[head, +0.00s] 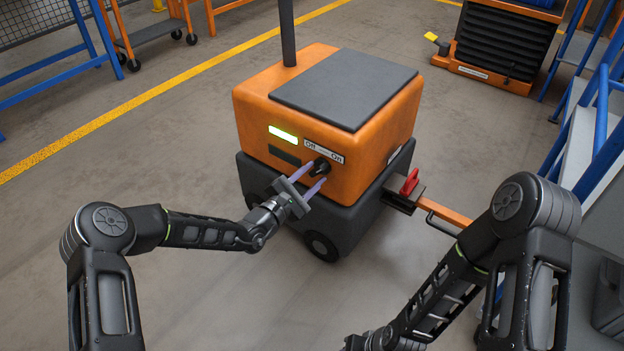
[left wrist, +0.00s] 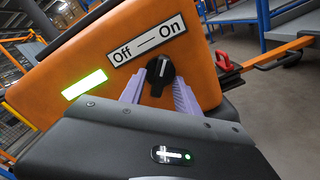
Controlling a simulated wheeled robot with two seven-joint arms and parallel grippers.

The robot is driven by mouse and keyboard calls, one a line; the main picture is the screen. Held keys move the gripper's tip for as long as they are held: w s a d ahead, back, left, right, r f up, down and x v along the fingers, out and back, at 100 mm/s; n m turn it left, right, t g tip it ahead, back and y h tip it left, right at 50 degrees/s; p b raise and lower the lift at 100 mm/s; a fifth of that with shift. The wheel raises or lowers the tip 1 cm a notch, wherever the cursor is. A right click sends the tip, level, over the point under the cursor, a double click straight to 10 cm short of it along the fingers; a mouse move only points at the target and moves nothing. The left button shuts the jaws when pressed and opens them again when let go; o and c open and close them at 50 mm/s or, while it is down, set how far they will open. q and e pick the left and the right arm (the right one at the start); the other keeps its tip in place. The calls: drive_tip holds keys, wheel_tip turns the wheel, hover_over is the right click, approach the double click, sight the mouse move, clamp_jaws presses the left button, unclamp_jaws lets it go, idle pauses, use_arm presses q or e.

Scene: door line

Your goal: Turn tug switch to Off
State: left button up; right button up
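The orange tug (head: 375,150) stands ahead with a dark lower body. On its front is a black rotary switch (head: 320,166) under a white label reading Off on the left and On on the right. In the left wrist view, the switch (left wrist: 160,72) has a white mark that points up, seemingly towards the On side. My left gripper (head: 315,177) is open just in front of the switch. In the wrist view its two pale purple fingers stand either side of the knob, with gaps visible.
A lit green-yellow display (head: 283,134) is left of the switch. A red handle (head: 409,182) and an orange bar (head: 445,212) stick out at the tug's right. Blue-railed steps (head: 600,130) stand at right. The floor left of the tug is clear.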

use_arm(q)
clamp_jaws()
idle(0.4)
